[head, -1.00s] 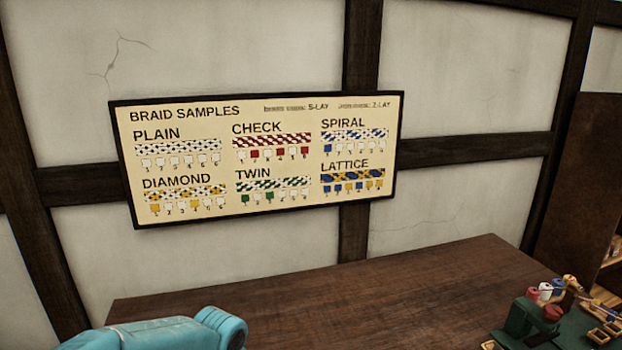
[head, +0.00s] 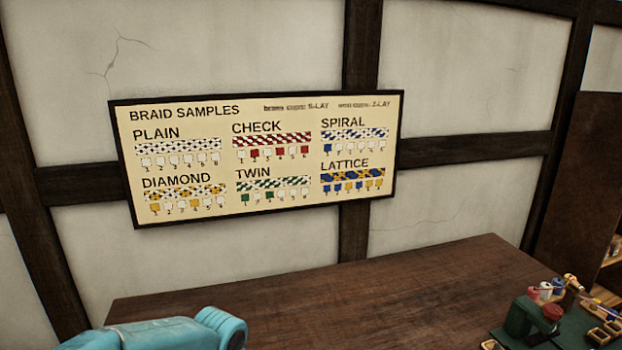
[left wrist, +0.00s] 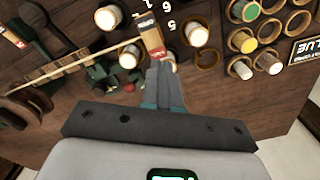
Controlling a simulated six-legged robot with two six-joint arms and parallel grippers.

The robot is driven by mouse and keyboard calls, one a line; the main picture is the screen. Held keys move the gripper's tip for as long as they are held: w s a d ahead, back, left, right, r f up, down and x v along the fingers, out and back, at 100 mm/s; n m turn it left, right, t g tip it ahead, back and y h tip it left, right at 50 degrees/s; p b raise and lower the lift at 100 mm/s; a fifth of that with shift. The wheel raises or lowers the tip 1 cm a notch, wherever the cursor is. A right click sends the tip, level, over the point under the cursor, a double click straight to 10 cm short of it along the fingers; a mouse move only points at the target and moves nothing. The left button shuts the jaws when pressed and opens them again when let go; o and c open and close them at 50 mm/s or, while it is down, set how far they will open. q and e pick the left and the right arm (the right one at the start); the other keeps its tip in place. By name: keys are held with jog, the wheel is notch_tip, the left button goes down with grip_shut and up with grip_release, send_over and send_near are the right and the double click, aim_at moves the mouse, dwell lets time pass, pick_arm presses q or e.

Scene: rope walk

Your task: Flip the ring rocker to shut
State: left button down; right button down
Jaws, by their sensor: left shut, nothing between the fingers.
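The ring rocker appears to be the small red and pale block (left wrist: 152,38) with lettering that looks like OPEN, at the top middle of the left wrist view. My left gripper (left wrist: 163,64) is shut and empty. Its fingertips are right by the red end of the block; I cannot tell whether they touch it. The fingers hide part of what lies below. I cannot tell which way the rocker is tipped. The head view does not show the rocker or either gripper. My right gripper is out of view.
In the left wrist view, round holders with coloured and white bobbins (left wrist: 249,12) stand at right, near a dark lettered plate (left wrist: 307,48). A thin pale rod (left wrist: 85,62) crosses the left. In the head view, a green device (head: 535,320) stands right on the wooden bench (head: 380,290); its middle is clear.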

pick_arm(q)
jog(key=shift+f+b, duration=0.9)
jog(key=shift+f, duration=0.3)
jog(key=shift+r, duration=0.1)
notch_tip(320, 180, up, 8)
jog(key=p, duration=0.6)
dwell(0.3)
